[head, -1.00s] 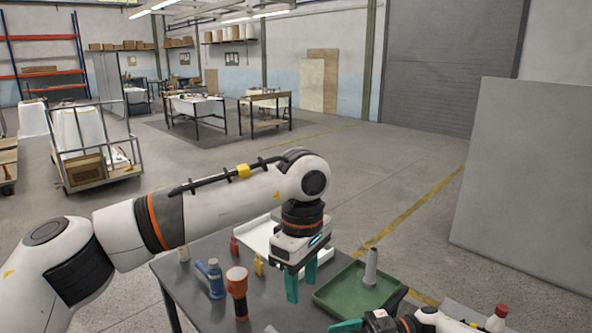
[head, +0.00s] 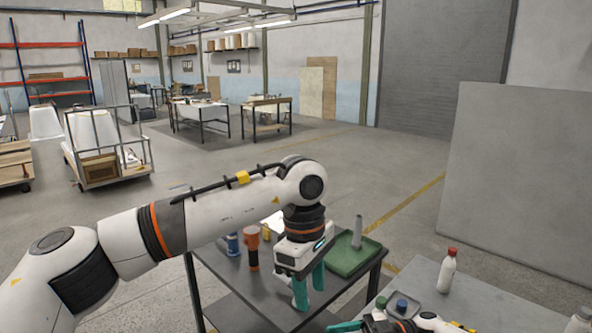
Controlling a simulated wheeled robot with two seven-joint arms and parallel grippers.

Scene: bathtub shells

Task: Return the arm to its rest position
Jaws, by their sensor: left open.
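My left arm comes in from the left and bends down over the dark table (head: 262,293). My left gripper (head: 309,290) has teal fingers that point down. The fingers are apart with nothing seen between them, in front of the green tray (head: 368,262). My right gripper (head: 362,326) shows only in part at the bottom edge, with one teal finger visible; the rest is cut off.
A grey cylinder (head: 358,232) stands in the green tray. An orange-headed torch (head: 252,250) and a blue bottle (head: 232,244) stand left of my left gripper. A white bottle with a red cap (head: 447,271) stands on a grey surface (head: 478,300) at right. Open floor lies behind.

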